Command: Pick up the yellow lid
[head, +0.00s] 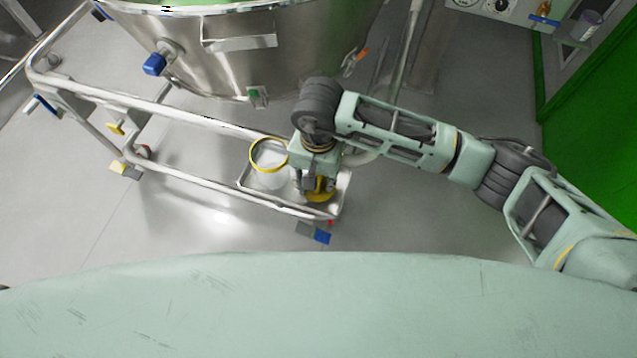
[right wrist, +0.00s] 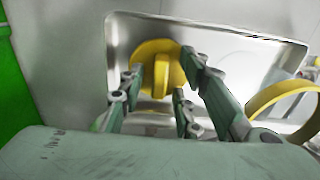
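The yellow lid (right wrist: 150,50) is round with a raised grip bar across its top. It lies in the shallow metal tray (right wrist: 225,45). In the head view the lid (head: 321,197) is partly hidden under my right gripper (head: 314,184), which points down over it. In the right wrist view the fingers of my right gripper (right wrist: 160,75) are spread, with the lid's grip bar between them and a gap showing on each side. Whether any finger touches the lid's rim, I cannot tell. My left gripper is not in view.
An open clear container with a yellow rim (head: 268,155) stands in the tray, left of my right gripper. The grey floor (head: 440,220) at right is clear.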

